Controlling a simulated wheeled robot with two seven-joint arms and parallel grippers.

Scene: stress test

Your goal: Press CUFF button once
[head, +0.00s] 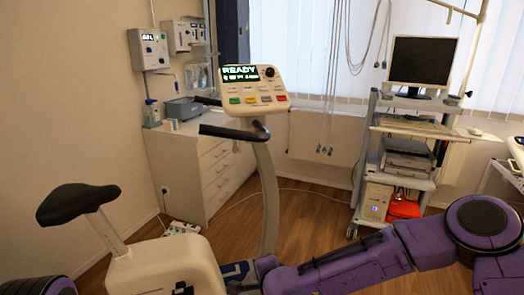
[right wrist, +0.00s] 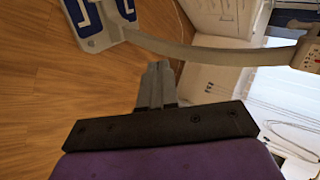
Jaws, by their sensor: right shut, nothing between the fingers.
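The exercise bike's console (head: 253,91) stands on a curved grey post (head: 268,190) in the middle of the head view. Its screen (head: 240,73) reads "READY" above a smaller line. The console's edge (right wrist: 308,52) also shows at the right of the right wrist view. My right gripper (right wrist: 158,72) is shut and empty, low beside the post and apart from the console. My left gripper is out of view.
The bike's black saddle (head: 77,203) and handlebar (head: 226,132) are at left and centre. A white drawer cabinet (head: 205,180) stands behind. A wheeled cart (head: 408,140) with monitor and printer stands at right. Wooden floor between bike and cart is mostly clear.

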